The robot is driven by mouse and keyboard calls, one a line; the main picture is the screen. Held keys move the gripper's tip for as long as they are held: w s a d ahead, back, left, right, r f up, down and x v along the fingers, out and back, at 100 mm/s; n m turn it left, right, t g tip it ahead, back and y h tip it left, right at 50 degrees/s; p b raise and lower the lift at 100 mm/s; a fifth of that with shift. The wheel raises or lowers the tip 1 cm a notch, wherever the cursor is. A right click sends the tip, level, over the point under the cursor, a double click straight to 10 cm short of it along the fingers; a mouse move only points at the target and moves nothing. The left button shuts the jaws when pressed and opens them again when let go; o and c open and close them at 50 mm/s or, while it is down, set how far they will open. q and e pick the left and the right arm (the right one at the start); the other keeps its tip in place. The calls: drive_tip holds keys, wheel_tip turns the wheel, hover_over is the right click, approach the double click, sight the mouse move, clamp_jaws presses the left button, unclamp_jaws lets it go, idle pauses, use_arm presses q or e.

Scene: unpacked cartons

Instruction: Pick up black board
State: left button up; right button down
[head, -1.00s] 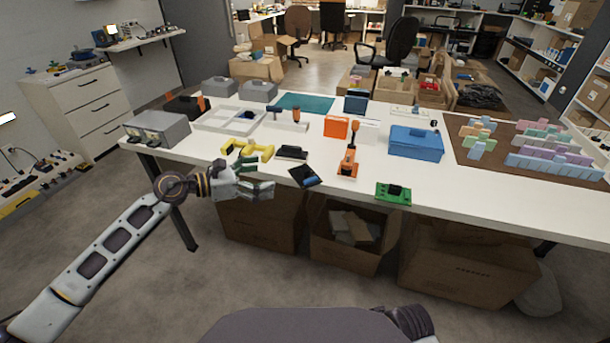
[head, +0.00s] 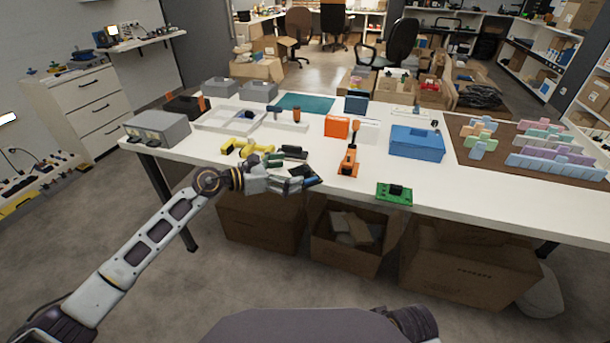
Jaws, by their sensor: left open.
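The black board (head: 313,180) lies flat near the front edge of the white table, left of the orange tool. It has a blue part, and its left side is partly hidden by my left gripper. My left gripper (head: 301,177) is open, with its fingers pointing right at the left side of the board. I cannot tell whether the fingers touch it. My right gripper is not in view.
An orange-and-black tool (head: 349,162) stands just right of the board, and a green circuit board (head: 394,193) lies further right. A black block (head: 292,152) and a yellow part (head: 243,147) lie behind the gripper. Open cartons (head: 345,245) stand below the table.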

sight(302, 169)
use_arm(q)
drive_tip(key=shift+d, duration=0.1)
drive_tip(key=shift+w+d, duration=0.25)
drive_tip(key=shift+d, duration=0.2)
drive_tip(key=shift+b+x, duration=0.5)
drive_tip(key=shift+x, duration=1)
drive_tip(key=shift+w+d+f, duration=0.15)
drive_tip(key=shift+w+d, duration=0.15)
drive_tip(key=shift+d, duration=0.1)
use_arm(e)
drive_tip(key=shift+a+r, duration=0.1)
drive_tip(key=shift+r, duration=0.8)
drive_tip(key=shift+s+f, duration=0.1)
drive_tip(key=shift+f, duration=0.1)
use_arm(q)
drive_tip(key=c, duration=0.8)
